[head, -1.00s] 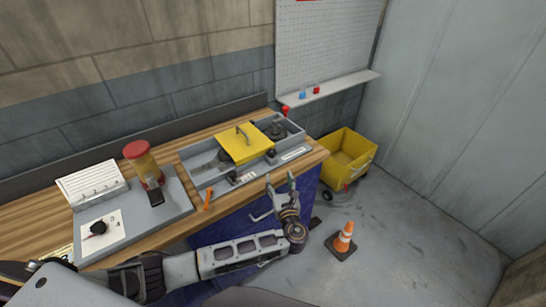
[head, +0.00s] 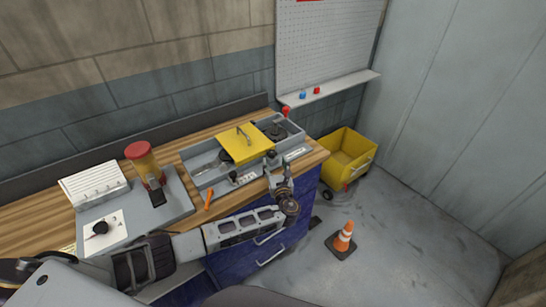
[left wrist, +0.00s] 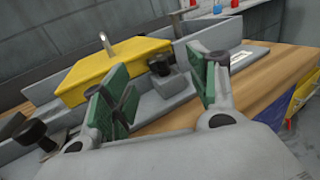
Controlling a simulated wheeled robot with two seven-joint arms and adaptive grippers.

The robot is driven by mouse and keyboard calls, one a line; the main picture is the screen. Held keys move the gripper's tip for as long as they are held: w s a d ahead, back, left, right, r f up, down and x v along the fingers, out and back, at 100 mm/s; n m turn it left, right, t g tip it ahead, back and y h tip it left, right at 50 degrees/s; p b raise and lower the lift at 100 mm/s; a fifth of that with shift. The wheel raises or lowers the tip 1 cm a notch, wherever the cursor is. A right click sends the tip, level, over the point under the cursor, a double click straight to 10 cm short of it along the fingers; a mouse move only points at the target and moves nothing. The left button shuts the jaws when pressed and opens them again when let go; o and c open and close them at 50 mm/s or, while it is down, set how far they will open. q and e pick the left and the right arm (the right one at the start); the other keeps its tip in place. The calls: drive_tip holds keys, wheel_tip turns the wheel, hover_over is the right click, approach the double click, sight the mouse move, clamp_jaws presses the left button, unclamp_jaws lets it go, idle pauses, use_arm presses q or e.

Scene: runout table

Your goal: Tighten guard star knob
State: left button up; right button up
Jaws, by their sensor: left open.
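The yellow guard (head: 240,144) with a metal handle sits over the grey runout fixture (head: 215,188) on the wooden bench. A black knob (head: 270,155) stands on a grey block at the guard's front right; it also shows in the left wrist view (left wrist: 161,64). My left gripper (head: 276,170) is at the bench's front edge, just in front of this knob. In the left wrist view its green-padded fingers (left wrist: 165,88) are apart, with the knob beyond the gap and nothing seen held. A second black knob (head: 233,176) stands farther left on the fixture.
An orange tool (head: 208,199) lies at the bench front. A grey plate (head: 160,210) with a red-capped container (head: 142,163) is on the left. A yellow cart (head: 347,155) and a traffic cone (head: 342,238) stand on the floor at right.

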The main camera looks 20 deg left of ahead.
sight(272, 156)
use_arm(q)
drive_tip(key=shift+x, duration=2.4)
drive_tip(key=c, duration=1)
drive_tip(key=shift+a+m+t+h+p, duration=0.15)
drive_tip(key=shift+m+t+h+p, duration=0.5)
drive_tip(key=shift+h, duration=0.55)
drive_tip(key=shift+r, duration=0.1)
drive_tip(key=o, duration=1)
